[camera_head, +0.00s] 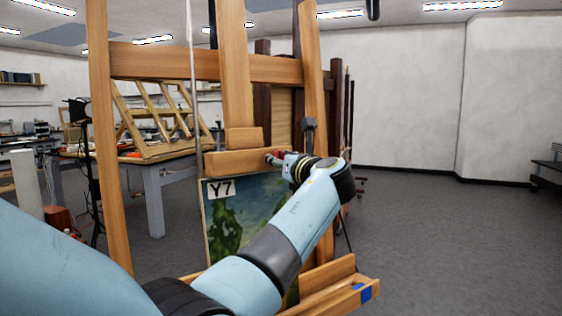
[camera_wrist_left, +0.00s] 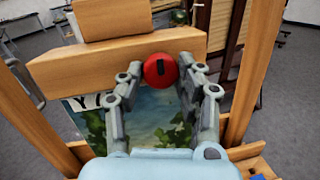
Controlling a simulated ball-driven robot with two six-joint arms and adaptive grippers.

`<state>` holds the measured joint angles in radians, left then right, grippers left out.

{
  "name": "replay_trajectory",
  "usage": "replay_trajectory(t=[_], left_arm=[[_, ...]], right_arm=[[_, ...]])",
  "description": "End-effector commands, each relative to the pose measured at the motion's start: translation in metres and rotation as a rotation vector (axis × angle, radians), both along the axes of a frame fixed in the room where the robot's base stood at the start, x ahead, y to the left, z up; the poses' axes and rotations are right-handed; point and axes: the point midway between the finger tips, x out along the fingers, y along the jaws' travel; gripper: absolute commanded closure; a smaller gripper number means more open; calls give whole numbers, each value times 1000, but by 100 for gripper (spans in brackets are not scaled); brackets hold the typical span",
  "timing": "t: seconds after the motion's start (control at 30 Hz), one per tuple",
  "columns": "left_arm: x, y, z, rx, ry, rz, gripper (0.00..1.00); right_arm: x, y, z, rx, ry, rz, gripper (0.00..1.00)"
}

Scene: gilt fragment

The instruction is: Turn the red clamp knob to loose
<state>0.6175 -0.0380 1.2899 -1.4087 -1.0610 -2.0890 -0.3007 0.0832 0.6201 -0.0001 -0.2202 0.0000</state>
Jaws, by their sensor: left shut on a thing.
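The red clamp knob (camera_wrist_left: 160,70) is round with a dark slot-like mark that stands close to upright in the left wrist view. It sits at the right part of the wooden crossbar (camera_wrist_left: 100,68) of the easel. In the head view a bit of the red knob (camera_head: 273,157) shows at the crossbar's right end. My left gripper (camera_wrist_left: 160,72) has a finger on each side of the knob and is shut on it; it also shows in the head view (camera_head: 277,158). My right gripper is in neither view.
A painting (camera_head: 260,215) labelled Y7 stands on the easel below the crossbar. The easel's lower tray (camera_head: 335,283) carries a blue patch. Wooden uprights (camera_head: 108,150) flank the arm. A workbench (camera_head: 150,175) stands behind at left. The floor at right is clear.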

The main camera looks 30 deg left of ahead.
Motion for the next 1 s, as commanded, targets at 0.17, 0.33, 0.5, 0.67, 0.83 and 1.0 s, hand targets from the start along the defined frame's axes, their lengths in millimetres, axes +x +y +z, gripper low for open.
replay_trajectory(t=[0.17, 0.33, 0.5, 0.67, 0.83, 1.0], left_arm=[[0, 0, -2, -12, -28, 4, 97], [1, -1, -3, -43, -102, 15, 97], [1, -1, -5, -92, -222, 33, 97], [2, -1, -7, -148, -359, 54, 97], [3, -2, -7, -210, -506, 77, 97], [4, -2, -7, -272, -655, 100, 97]], right_arm=[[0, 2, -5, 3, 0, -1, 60], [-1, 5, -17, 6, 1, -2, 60], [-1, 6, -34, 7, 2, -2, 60], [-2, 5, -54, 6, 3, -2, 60], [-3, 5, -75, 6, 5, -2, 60], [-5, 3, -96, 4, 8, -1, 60]])
